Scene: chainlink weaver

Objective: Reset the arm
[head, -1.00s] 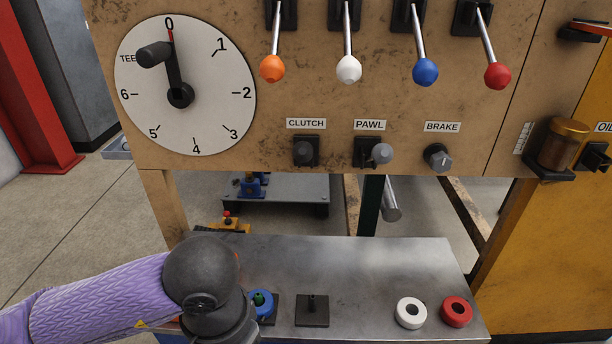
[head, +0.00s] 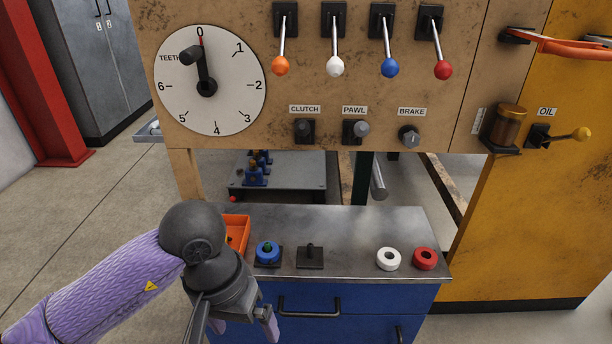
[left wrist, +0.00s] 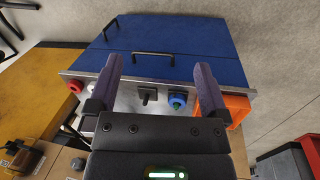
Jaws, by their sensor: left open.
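My left arm, in a purple sleeve, comes in from the lower left of the head view. My left gripper (head: 235,330) hangs in front of the bench's left end, over the blue drawer fronts. In the left wrist view its two fingers (left wrist: 155,85) are spread apart with nothing held between them. My right gripper is not in view.
The metal bench top (head: 335,230) carries an orange tray (head: 236,232), a blue ring (head: 267,252) on a peg, a bare peg (head: 310,257), a white ring (head: 388,258) and a red ring (head: 425,258). A dial (head: 211,112) and several levers face me above.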

